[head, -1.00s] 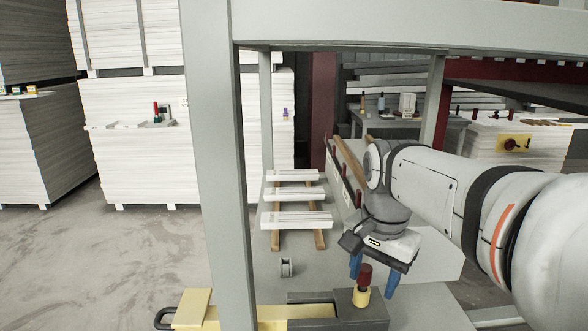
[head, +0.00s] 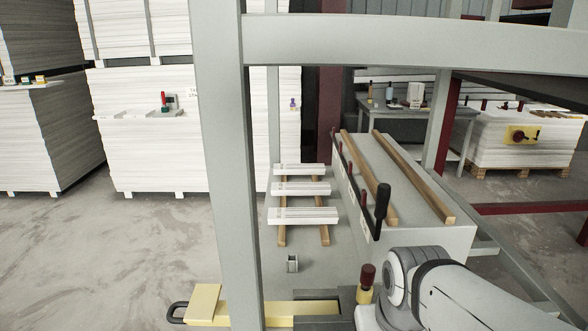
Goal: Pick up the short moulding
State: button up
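Three white mouldings lie crosswise on two wooden rails on the grey bench: a far one (head: 299,169), a middle one (head: 300,188) and a near one (head: 303,215). The far one looks shortest, though distance may cause this, so I cannot tell which is the short moulding. A small grey channel-shaped piece (head: 292,263) stands on the bench in front of them. My gripper is not in view; only my arm shows at the lower right, running off the bottom edge.
A grey block (head: 440,232) with wooden strips (head: 412,185) and a black-handled lever (head: 381,207) stands right of the mouldings. A frame post (head: 222,180) rises at their left.

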aim_at(279, 168)
jog(key=z, duration=0.05)
jog(key=k, duration=1.7)
jog(key=u, duration=1.3)
jog(key=i, duration=5.35)
jog(key=u, duration=0.05)
